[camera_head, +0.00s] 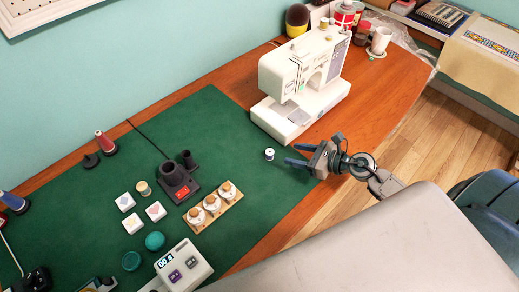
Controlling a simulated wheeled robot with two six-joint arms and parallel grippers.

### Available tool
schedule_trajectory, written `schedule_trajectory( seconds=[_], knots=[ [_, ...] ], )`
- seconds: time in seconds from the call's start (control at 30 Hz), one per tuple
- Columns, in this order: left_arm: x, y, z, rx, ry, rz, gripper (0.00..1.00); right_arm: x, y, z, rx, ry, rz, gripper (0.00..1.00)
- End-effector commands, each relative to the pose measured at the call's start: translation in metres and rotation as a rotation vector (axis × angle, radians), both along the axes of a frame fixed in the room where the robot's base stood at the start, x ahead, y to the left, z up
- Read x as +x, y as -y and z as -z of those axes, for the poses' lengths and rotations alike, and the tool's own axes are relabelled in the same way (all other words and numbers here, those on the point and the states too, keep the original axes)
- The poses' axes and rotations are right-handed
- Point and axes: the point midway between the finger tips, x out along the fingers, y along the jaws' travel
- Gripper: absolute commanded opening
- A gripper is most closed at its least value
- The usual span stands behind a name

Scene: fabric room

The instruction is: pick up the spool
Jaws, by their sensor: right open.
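A small white spool with dark blue ends (269,155) stands on the green mat (225,125), in front of the sewing machine. My right gripper (291,154) comes in from the right, low over the mat's right edge. Its two blue fingers are open and point left toward the spool. The fingertips are a short way to the right of the spool, with nothing seen between them.
A white sewing machine (303,80) stands just behind the spool. A wooden holder with several corked jars (213,207), a black device with a red panel (177,181), white tiles (156,211) and a beige spool (144,187) lie left. The mat around the white spool is clear.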

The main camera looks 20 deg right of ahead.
Motion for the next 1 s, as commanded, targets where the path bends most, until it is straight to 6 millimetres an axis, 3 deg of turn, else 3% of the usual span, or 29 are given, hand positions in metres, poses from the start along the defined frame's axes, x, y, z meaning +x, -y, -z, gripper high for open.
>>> schedule_trajectory(
  seconds=[0.17,0.4,0.77,1.0],
  knots=[
    [-0.007,-0.001,-0.002,0.0,-0.009,0.0,0.46,0.001,-0.002,0.009,-0.07,-0.006,-0.05,0.51],
    [-0.019,0.012,-0.008,-0.013,-0.021,-0.004,0.46,0.024,-0.019,0.02,-0.065,-0.005,-0.046,0.51],
    [-0.012,0.009,-0.016,-0.01,-0.012,-0.004,0.46,0.042,-0.034,0.031,-0.064,-0.008,-0.047,0.51],
    [-0.012,0.007,-0.029,-0.008,-0.012,-0.003,0.46,0.066,-0.052,0.046,-0.062,-0.007,-0.047,0.51]
  ],
)
